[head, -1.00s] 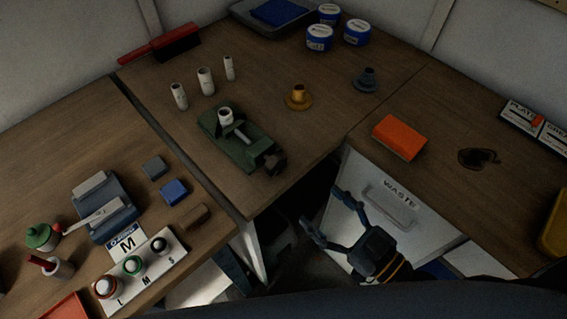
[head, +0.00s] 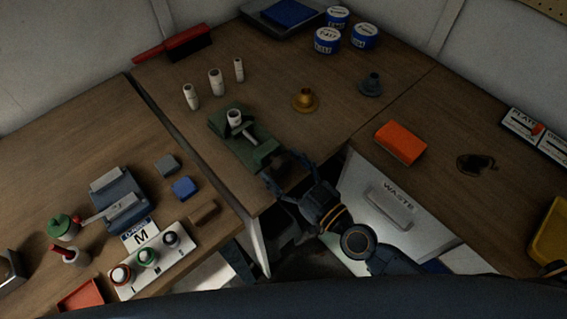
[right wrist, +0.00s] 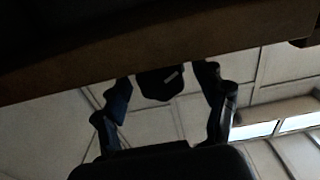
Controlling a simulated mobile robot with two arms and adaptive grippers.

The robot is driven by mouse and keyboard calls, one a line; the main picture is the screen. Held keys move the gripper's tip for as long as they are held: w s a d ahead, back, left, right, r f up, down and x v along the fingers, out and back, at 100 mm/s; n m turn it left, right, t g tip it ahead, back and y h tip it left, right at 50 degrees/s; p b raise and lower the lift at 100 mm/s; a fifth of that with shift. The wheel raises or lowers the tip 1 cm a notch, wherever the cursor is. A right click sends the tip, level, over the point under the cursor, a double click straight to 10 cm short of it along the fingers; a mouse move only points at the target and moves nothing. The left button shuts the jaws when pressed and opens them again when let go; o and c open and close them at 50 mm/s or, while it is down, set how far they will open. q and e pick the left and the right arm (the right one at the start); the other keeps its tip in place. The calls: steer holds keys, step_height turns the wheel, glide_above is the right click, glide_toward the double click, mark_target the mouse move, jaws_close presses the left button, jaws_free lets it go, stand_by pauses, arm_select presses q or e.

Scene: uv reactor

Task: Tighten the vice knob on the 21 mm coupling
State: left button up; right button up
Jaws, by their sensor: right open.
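The green vice (head: 228,137) stands near the front of the middle bench, with a white coupling (head: 234,118) upright in its jaws. I cannot read a size on the coupling. The vice's dark knob (head: 279,163) is at its near right end, by the bench edge. My right gripper (head: 283,170) is open, its two fingers on either side of the knob; I cannot tell whether they touch it. In the right wrist view the dark knob (right wrist: 160,84) with a light mark shows between the open fingers (right wrist: 165,115). My left gripper is out of view.
Several white couplings (head: 216,82) stand behind the vice. A brass flanged part (head: 305,99) and a grey one (head: 370,84) stand to its right. An orange block (head: 400,144) lies on the right bench, above the waste bin (head: 392,200). The bench edge runs close to my gripper.

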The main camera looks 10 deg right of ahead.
steer(key=c, duration=1.2)
steer(key=shift+o, duration=0.2)
steer(key=shift+m+p, duration=0.35)
steer(key=shift+m, duration=2.55)
steer(key=o, duration=1.1)
steer(key=shift+o, duration=0.3)
